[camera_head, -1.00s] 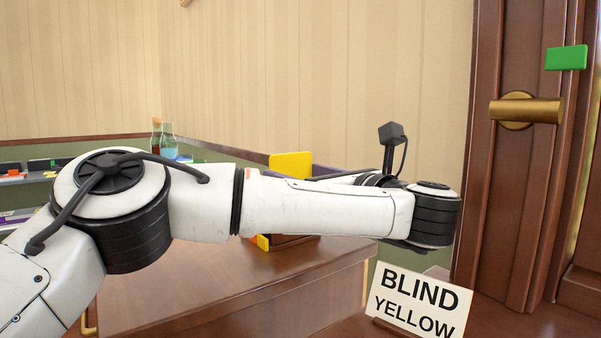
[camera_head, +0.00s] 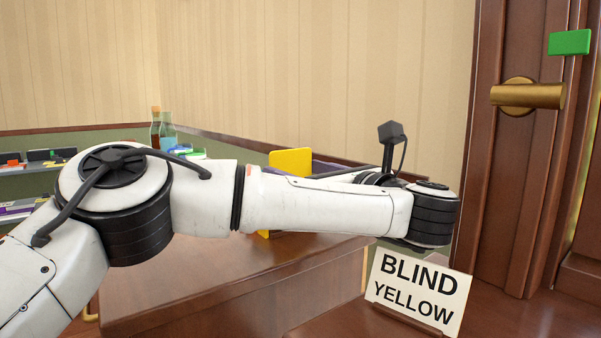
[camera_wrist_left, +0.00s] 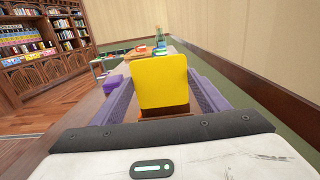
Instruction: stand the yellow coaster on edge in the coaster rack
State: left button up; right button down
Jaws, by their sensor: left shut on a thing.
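The yellow coaster (camera_head: 290,162) stands upright behind my left forearm in the head view. In the left wrist view the yellow coaster (camera_wrist_left: 163,80) is face on between the purple fingers of my left gripper (camera_wrist_left: 162,76), which is shut on it. In the head view the arm hides most of this gripper. A brown wooden piece (camera_wrist_left: 165,111) shows just under the coaster in the wrist view; it may be the coaster rack, and I cannot tell whether the coaster touches it. My right gripper is not in view.
The brown desk top (camera_head: 190,275) is clear in front. A sign reading BLIND YELLOW (camera_head: 418,290) stands at right, near a door with a brass handle (camera_head: 528,96). Bottles (camera_head: 162,130) stand behind at left. A wall runs along the back.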

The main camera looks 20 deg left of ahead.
pick_arm(q)
jog(key=shift+f, duration=1.1)
dwell(0.5)
